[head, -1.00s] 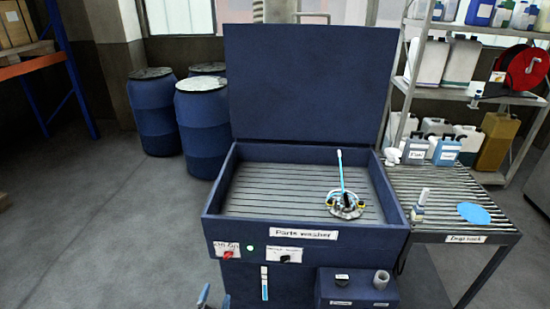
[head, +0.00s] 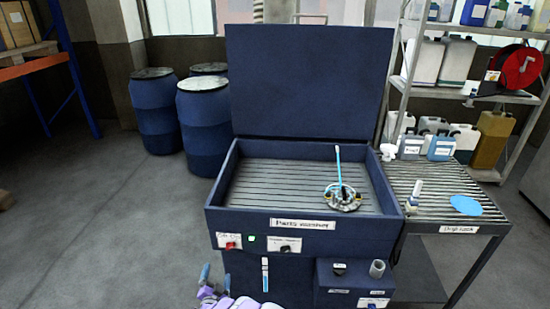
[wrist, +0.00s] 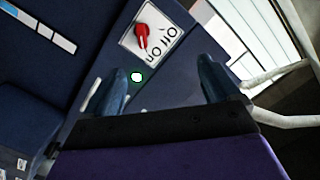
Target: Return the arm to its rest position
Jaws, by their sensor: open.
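My gripper (head: 206,283) shows at the bottom of the head view, in front of the parts washer (head: 225,212). Its two blue fingers are spread apart with nothing between them. In the wrist view my gripper (wrist: 163,72) is open and tilted, facing the washer's front panel. The red on/off switch (wrist: 141,36) lies beyond the fingers, clear of them. The switch also shows in the head view (head: 230,245). A lit round lamp (wrist: 136,77) with a green rim is beside it. Part of my purple arm is at the bottom edge.
The washer's lid (head: 310,80) stands open, and a part with a blue-handled tool (head: 342,195) lies inside. Blue drums (head: 205,125) stand behind left. A drip rack (head: 445,200) adjoins the right side. Floor at left (head: 85,220) is clear.

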